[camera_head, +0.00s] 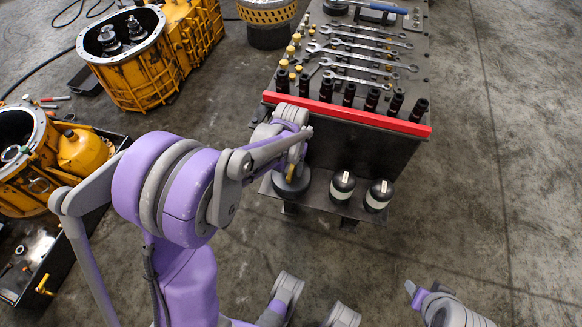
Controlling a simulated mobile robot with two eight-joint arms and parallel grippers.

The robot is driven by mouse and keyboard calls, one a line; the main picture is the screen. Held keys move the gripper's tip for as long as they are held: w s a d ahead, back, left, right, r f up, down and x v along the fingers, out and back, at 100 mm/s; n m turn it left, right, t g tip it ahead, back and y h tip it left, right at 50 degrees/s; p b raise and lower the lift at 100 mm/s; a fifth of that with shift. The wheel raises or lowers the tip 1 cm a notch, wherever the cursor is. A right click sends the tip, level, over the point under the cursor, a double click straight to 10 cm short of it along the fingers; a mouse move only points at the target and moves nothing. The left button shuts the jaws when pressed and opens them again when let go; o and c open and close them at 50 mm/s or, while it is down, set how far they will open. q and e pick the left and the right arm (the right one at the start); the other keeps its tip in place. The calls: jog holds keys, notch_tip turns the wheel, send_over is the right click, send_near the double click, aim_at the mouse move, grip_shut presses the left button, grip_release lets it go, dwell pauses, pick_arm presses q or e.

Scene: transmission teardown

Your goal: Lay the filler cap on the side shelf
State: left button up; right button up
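The side shelf (318,199) is a dark ledge low on the near face of the tool cart. My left gripper (292,168) is over the shelf's left end, pointing down. A small yellow piece (290,172), possibly the filler cap, shows at its fingers. A dark grey round object (291,187) is directly below, on the shelf. I cannot tell whether the fingers are closed on the yellow piece; the wrist hides much of them. My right gripper (415,291) is partly in view at the lower right, away from the shelf.
The cart top (420,62) holds wrenches, sockets and brass fittings behind a red edge strip (345,114). Yellow transmission housings (140,72) (40,160) are at left. Floor at right is clear.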

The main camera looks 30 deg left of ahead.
aim_at(291, 171)
pick_arm(q)
jog(key=shift+r, duration=0.1)
jog(key=shift+r, duration=0.3)
notch_tip(291, 171, up, 11)
jog(key=p, duration=0.3)
jog(key=s+d+m+t, duration=0.1)
jog(key=s+d+t, duration=0.1)
jog(key=s, duration=0.6)
jog(key=s+d+m+t, duration=0.1)
jog(key=s+d, duration=0.3)
jog(key=s, duration=0.5)
jog(key=shift+s+d+r+m+t, duration=0.15)
jog(key=shift+s+d+m+t, duration=0.2)
jog(key=shift+t, duration=0.55)
